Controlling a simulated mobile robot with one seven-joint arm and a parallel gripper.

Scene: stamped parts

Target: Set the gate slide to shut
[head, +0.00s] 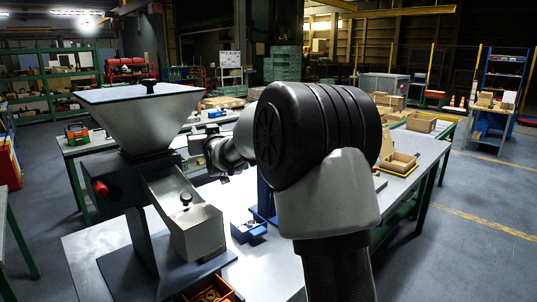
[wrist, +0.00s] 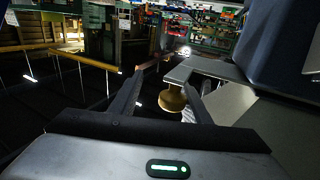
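The hopper machine (head: 140,115) stands on the table at left in the head view. In the wrist view, a grey plate (wrist: 205,68), apparently the gate slide, carries a round brass-coloured knob (wrist: 172,98) below its end. My gripper (wrist: 164,82) is open. The knob shows between its two fingers, closer to the right one; I cannot tell whether they touch. In the head view my gripper is small and dark beside the hopper's neck, partly merged with my arm, and the slide's knob cannot be made out there.
A red knob (head: 100,188) sticks out at the machine's left. A blue fixture (head: 248,231) and an orange parts bin (head: 213,291) are near.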

